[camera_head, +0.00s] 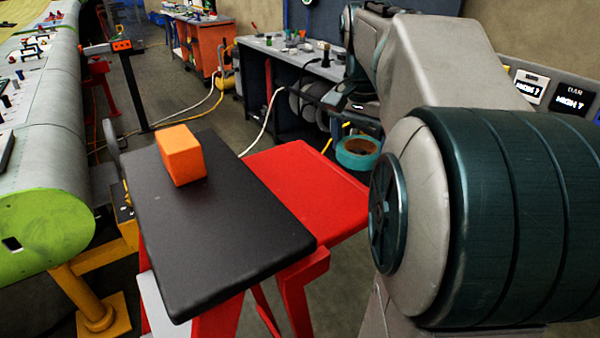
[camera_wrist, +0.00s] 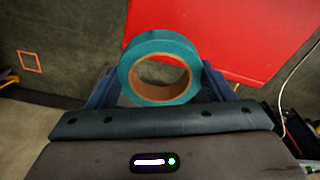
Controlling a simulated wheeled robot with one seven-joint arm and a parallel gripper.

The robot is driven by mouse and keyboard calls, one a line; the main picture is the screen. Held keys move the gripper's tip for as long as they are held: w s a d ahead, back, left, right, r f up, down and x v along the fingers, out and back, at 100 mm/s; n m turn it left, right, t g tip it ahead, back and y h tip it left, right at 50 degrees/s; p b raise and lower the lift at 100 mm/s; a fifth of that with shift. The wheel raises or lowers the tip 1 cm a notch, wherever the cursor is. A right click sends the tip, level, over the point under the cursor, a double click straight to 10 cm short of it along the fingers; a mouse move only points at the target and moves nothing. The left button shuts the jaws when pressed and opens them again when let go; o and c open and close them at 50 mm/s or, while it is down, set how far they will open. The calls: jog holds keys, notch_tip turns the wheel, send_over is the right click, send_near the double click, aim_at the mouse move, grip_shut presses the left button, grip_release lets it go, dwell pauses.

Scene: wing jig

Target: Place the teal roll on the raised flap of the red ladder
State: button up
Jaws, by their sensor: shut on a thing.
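The teal roll (camera_head: 358,164) is a ring of tape with a brown core. My gripper (camera_wrist: 160,76) is shut on it, with one dark finger on each side in the wrist view, where the roll (camera_wrist: 160,46) shows its open face. In the head view the roll hangs in the air below my wrist, just past the right far corner of the red flat flap (camera_head: 308,188). The flap sits beside the black top (camera_head: 215,240) of the red ladder (camera_head: 297,290). In the wrist view the flap (camera_wrist: 235,40) shows behind and right of the roll.
An orange block (camera_head: 182,156) stands on the black top. The flap's visible surface is bare. A green-ended wing (camera_head: 45,230) on a yellow stand is at the left. A workbench (camera_head: 290,60) with tools stands behind. Cables lie on the floor.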

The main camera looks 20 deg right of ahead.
send_over(309, 188)
jog(key=f, duration=0.3)
jog(key=f+p, duration=0.1)
jog(key=f, duration=0.1)
jog(key=shift+s+a+f, duration=0.1)
jog(key=shift+s+f, duration=0.1)
jog(key=shift+f, duration=0.2)
jog(key=shift+w+a+f, duration=0.1)
jog(key=shift+f, duration=2)
jog(key=shift+f, duration=0.2)
jog(key=o, duration=1)
jog(key=shift+r, duration=0.1)
notch_tip(309, 188, up, 12)
jog(key=a, duration=0.1)
jog(key=shift+s, duration=0.4)
